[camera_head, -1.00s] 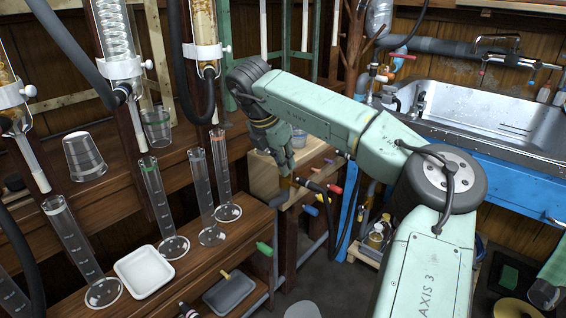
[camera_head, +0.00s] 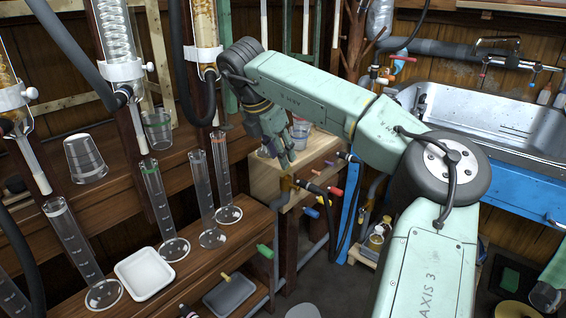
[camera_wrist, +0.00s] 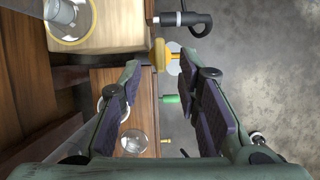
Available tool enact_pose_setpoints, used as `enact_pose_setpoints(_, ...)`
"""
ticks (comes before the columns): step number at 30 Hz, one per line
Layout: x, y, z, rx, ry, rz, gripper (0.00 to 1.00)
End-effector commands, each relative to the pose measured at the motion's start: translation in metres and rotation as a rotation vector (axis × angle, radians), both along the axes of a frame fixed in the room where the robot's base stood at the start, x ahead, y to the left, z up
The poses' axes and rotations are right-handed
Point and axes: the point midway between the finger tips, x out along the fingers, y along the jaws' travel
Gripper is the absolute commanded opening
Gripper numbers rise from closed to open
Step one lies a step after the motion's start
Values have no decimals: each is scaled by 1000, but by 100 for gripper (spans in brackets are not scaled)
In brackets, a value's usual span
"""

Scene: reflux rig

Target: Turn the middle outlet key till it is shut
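Small coloured keys stick out from the front of the lower wooden shelf: a green key (camera_head: 264,249), a yellow key (camera_head: 225,276) and a dark one with a red band (camera_head: 187,312) at the bottom edge. The yellow one lies between the other two; I cannot tell for sure which is the middle outlet key. The wrist view shows the green key (camera_wrist: 170,99) and the small yellow key (camera_wrist: 165,141) between my fingers. My gripper (camera_head: 286,158) is open and empty, pointing down above the shelf's right end. In the wrist view its fingers (camera_wrist: 160,62) stand wide apart.
A brass fitting (camera_head: 287,184) with a red key (camera_head: 335,191) and a blue key (camera_head: 311,212) sits by the light wooden block (camera_head: 264,180). Glass cylinders (camera_head: 203,195) and a white tray (camera_head: 145,272) stand on the shelf. A grey tray (camera_head: 230,295) lies below.

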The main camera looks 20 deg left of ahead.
Motion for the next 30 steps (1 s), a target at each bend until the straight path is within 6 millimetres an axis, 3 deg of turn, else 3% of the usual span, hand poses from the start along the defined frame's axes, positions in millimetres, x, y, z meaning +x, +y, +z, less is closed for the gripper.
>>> enact_pose_setpoints(6, -16, 7, 44, 1, -3, 0, 31)
enact_pose_setpoints(12, -25, 10, 66, 1, -2, -1, 31)
enact_pose_setpoints(30, -27, 11, 71, 1, -1, -1, 31)
